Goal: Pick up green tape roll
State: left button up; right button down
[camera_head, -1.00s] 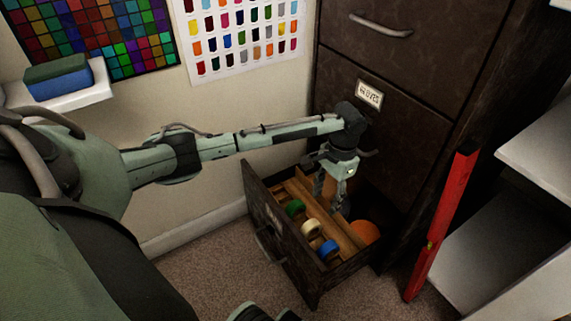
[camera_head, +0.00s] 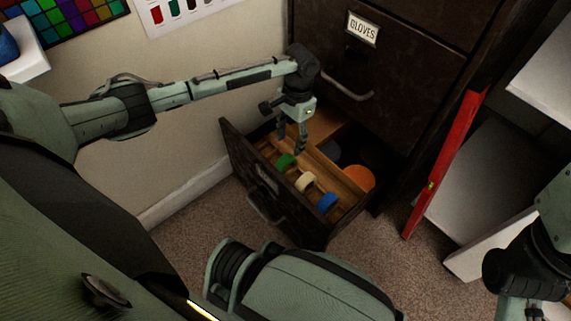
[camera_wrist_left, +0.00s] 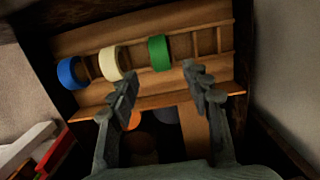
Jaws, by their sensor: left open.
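The green tape roll (camera_head: 285,161) lies in the front wooden compartment of the open drawer (camera_head: 284,222). It also shows in the left wrist view (camera_wrist_left: 159,52), just ahead of the space between my fingers. My left gripper (camera_head: 291,150) reaches down into the drawer, open and empty, close behind the green roll. In the left wrist view its two fingertips (camera_wrist_left: 159,76) are spread apart, and I see no contact with the roll. My right gripper (camera_head: 540,312) shows only partly at the lower right edge, dark and away from the drawer.
A cream roll (camera_head: 305,182) and a blue roll (camera_head: 327,202) share the row with the green one. Orange (camera_head: 359,178) and dark round things lie in the rear compartment. A red level (camera_head: 440,170) leans beside the cabinet (camera_head: 410,70). White shelves (camera_head: 470,180) stand at right.

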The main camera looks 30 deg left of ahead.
aim_at(286, 158)
pick_arm(q)
jog(key=f+b, duration=0.1)
jog(key=f, duration=0.1)
jog(key=f+b, duration=0.1)
jog(key=f, duration=0.1)
jog(key=s+f, duration=0.1)
jog(key=f, duration=0.1)
jog(key=shift+a+f+b, duration=0.2)
jog(key=shift+b, duration=0.2)
grip_shut()
